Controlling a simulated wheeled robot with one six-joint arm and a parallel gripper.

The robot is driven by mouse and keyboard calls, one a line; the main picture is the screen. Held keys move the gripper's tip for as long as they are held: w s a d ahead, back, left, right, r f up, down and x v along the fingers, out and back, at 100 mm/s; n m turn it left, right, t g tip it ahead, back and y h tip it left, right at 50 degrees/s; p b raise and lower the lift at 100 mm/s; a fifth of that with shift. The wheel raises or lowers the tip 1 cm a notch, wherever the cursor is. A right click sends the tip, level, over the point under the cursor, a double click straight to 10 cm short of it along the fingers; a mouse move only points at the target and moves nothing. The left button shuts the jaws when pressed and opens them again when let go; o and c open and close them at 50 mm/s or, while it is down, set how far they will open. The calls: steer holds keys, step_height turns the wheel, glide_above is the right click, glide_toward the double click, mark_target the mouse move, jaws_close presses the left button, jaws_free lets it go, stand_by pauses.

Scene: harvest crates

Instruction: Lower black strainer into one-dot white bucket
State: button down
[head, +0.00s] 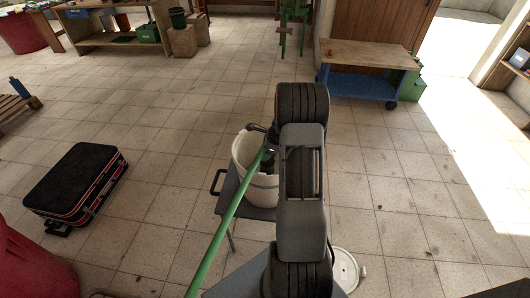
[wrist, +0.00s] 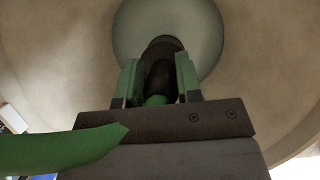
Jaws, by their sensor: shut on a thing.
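The white bucket (head: 240,162) stands on a small grey stand, partly hidden behind my arm in the head view. No dot shows on its visible side. In the wrist view its pale inner wall (wrist: 75,62) surrounds a round greenish area at the bottom. My gripper (wrist: 159,82) is shut on the black strainer (wrist: 164,50), with one green finger on each side. The strainer points down into the bucket, away from the wall. I cannot tell whether its tip touches the bottom. A green hose (head: 217,238) runs from the lower left to the gripper.
The grey stand (head: 229,196) has a black handle on its left. A white lid (head: 345,270) lies on the floor at right. A black and red case (head: 76,183) lies at left. A wooden-topped cart (head: 372,62) stands behind. The floor between is clear.

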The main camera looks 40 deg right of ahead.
mark_target(265, 171)
steer(key=shift+f+b, duration=2.1)
steer(key=shift+f, duration=1.15)
steer(key=shift+f+b, duration=1.75)
steer(key=shift+f, duration=0.8)
steer(key=c, duration=0.7)
jaws_free()
